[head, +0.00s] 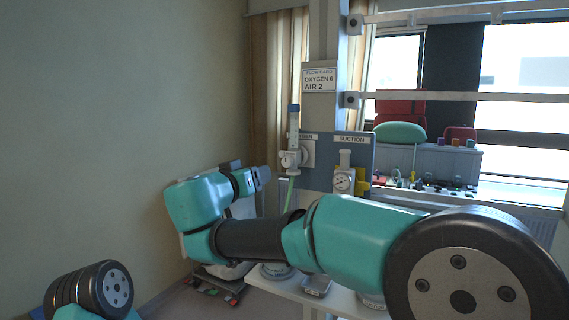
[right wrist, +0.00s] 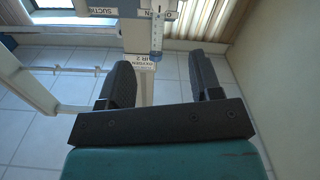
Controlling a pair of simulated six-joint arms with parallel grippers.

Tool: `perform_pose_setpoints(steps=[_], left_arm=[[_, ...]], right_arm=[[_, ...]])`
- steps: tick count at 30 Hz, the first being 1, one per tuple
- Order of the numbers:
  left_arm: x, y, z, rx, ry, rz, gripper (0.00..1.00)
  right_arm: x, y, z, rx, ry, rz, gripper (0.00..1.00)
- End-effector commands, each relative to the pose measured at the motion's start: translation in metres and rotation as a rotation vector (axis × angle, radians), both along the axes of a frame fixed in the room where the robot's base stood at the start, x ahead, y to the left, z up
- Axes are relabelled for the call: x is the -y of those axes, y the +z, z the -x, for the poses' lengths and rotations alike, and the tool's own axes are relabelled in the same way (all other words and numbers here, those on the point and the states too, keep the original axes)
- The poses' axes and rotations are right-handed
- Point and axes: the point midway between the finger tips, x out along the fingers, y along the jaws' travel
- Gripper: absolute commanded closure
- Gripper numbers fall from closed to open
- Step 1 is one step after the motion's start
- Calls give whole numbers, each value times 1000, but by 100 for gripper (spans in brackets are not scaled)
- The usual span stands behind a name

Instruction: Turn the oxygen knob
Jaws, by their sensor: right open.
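The oxygen flowmeter stands on the blue wall panel (head: 362,148), with a clear upright tube (head: 294,128) and blue top. Its white round knob (head: 289,160) sits at the tube's foot, left of the OXYGEN label, which is partly hidden. My right gripper (head: 264,175) is just left of and slightly below the knob, apart from it. In the right wrist view, my right gripper (right wrist: 160,62) is open and empty, and the flowmeter tube (right wrist: 157,36) appears upside down beyond the gap between the fingers. The knob is not clear there. My left gripper is out of view.
A flow card (head: 319,79) above reads OXYGEN 6, AIR 2. A suction gauge (head: 343,180) is right of the flowmeter. My right arm crosses in front of a white trolley. Rails (head: 450,97) run across the window.

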Motion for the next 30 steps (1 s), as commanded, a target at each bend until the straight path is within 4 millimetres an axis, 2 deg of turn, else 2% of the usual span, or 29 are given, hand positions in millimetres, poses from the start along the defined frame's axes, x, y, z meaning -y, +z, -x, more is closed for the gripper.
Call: perform_pose_setpoints(steps=[8,30], left_arm=[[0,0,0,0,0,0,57],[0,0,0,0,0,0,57]], right_arm=[[16,-1,-31,-1,-3,0,42],[70,-1,-139,-1,-2,1,42]])
